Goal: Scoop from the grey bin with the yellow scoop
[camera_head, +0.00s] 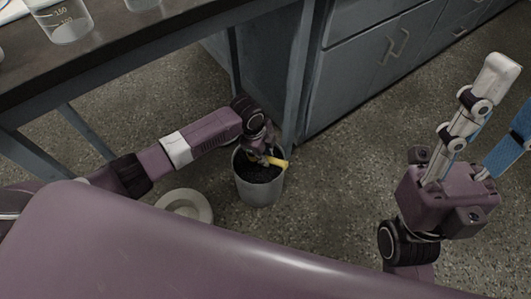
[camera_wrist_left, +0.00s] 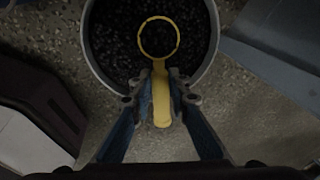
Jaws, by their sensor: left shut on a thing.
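The grey bin (camera_head: 260,188) stands on the floor near the end of the bench, filled with dark granular material. It also shows at the top of the left wrist view (camera_wrist_left: 92,52). My left gripper (camera_head: 264,153) reaches down over the bin and is shut on the yellow scoop (camera_head: 278,162). In the left wrist view my left fingertips (camera_wrist_left: 160,90) hold the scoop's handle (camera_wrist_left: 162,112), and its ring-shaped head (camera_wrist_left: 158,19) lies over the dark material. I cannot tell how deep the head sits. My right gripper (camera_head: 492,112) is raised at the right, apart from the bin; its fingers point up.
A round pale lid-like object (camera_head: 185,205) lies on the floor left of the bin. A dark bench (camera_head: 120,45) with glass beakers (camera_head: 66,22) is at the upper left. Grey cabinets (camera_head: 355,65) stand behind the bin. The floor to the bin's right is clear.

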